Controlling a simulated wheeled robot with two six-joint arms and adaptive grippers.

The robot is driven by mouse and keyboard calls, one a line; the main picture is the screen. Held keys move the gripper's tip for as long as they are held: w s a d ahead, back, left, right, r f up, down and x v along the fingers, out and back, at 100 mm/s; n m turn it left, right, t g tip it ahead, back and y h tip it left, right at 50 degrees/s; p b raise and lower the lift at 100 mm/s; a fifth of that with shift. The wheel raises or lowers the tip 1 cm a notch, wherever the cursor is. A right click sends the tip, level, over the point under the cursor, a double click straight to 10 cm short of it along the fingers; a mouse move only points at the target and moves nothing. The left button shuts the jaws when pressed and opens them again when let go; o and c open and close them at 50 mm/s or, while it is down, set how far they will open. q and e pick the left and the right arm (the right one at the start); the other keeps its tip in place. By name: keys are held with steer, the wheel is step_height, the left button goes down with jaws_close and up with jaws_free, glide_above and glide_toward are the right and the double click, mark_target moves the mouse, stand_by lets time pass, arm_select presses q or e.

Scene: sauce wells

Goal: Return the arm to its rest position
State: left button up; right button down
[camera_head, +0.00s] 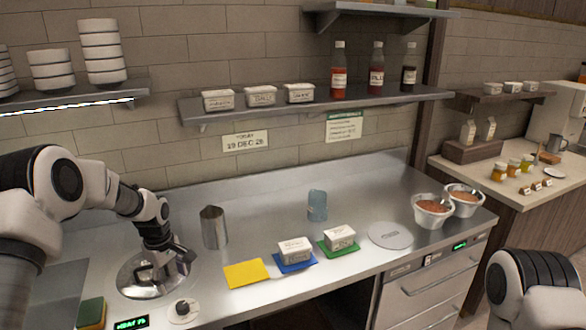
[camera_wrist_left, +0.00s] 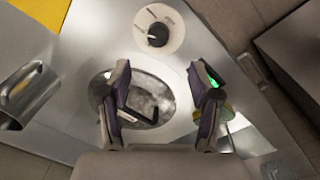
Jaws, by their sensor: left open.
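My left gripper (camera_head: 162,272) hangs over the round steel dish (camera_head: 135,289) at the left end of the counter. In the left wrist view, my left gripper (camera_wrist_left: 163,78) has its two fingers spread apart with nothing gripped between them. The round metal dish (camera_wrist_left: 97,88) lies below, and a dark handle-like loop shows beside the left finger. I cannot tell if the finger touches it. Of my right arm, only a white and black link shows at the lower right of the head view; its gripper is out of view.
A black knob on a white disc (camera_head: 183,309) and a green display (camera_head: 132,323) lie close in front. A sponge (camera_head: 91,313) lies at left. A shelf (camera_head: 66,101) with bowls is above.

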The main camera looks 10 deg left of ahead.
arm_select(q)
steer(key=s+d+f+m, duration=0.3)
steer(key=s+d+f, duration=0.2)
steer(key=s+f, duration=0.35)
steer(key=s+d+f+m, duration=0.4)
steer(key=s+d+f, duration=0.25)
steer(key=f, duration=0.25)
steer(key=s+d+f+m, duration=0.1)
steer(key=s+d+m, duration=0.15)
steer(key=s, duration=0.85)
steer(key=s+d+f+m, duration=0.15)
steer(key=s+m, duration=0.25)
steer(key=s, duration=0.6)
step_height(320, 180, down, 7)
steer(key=a+b, duration=0.1)
steer(key=b, duration=0.6)
steer(key=shift+s+f+g, duration=0.2)
steer(key=shift+s+g, duration=0.1)
steer(key=shift+s, duration=0.05)
steer(key=shift+s+r, duration=0.1)
steer(key=shift+s, duration=0.05)
